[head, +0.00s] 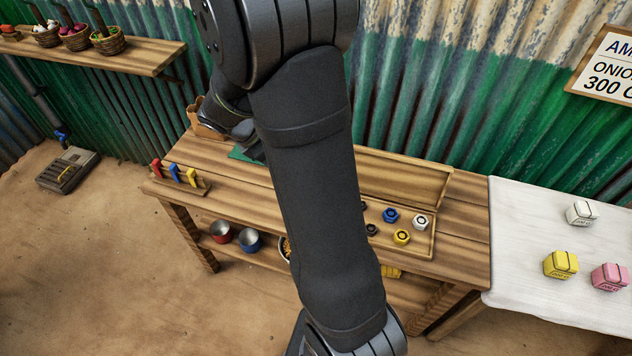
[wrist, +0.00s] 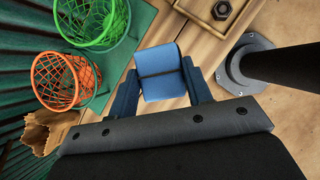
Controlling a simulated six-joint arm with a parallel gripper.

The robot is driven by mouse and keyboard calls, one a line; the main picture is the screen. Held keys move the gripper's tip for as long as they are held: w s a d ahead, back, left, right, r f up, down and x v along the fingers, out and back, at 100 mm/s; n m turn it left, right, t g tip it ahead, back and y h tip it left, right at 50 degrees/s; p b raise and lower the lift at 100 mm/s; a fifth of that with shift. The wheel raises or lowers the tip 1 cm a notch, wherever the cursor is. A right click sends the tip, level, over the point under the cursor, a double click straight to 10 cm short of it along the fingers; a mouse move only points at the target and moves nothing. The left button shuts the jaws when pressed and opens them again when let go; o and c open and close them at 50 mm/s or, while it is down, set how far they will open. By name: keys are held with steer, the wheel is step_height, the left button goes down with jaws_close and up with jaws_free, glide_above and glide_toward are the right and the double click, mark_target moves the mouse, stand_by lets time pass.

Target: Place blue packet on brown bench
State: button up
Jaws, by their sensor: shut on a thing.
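My gripper (wrist: 161,78) is shut on the blue packet (wrist: 160,70), which has a dark band across it. The packet sits between the two fingers in the wrist view, over wooden boards. I cannot tell whether it touches them. The brown bench (head: 466,232) is a long wooden table against the corrugated wall in the head view. Its boards also show in the wrist view (wrist: 203,45). In the head view my arm crosses in front of the bench and hides the packet and the fingertips.
A green wire basket (wrist: 95,22) and an orange one (wrist: 66,82) stand close left of the packet, by a paper bag (wrist: 45,130). A wooden tray (head: 421,243) holds several nuts on the bench. A white table (head: 530,225) at right carries yellow, pink and white packets.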

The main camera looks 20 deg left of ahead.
step_height(320, 180, down, 4)
glide_above(246, 204)
step_height(246, 204, down, 7)
steer(key=shift+f, duration=1.95)
steer(key=o, duration=1.4)
steer(key=shift+f, duration=0.1)
steer(key=shift+o, duration=0.2)
steer(key=v, duration=1.2)
steer(key=shift+d, duration=0.15)
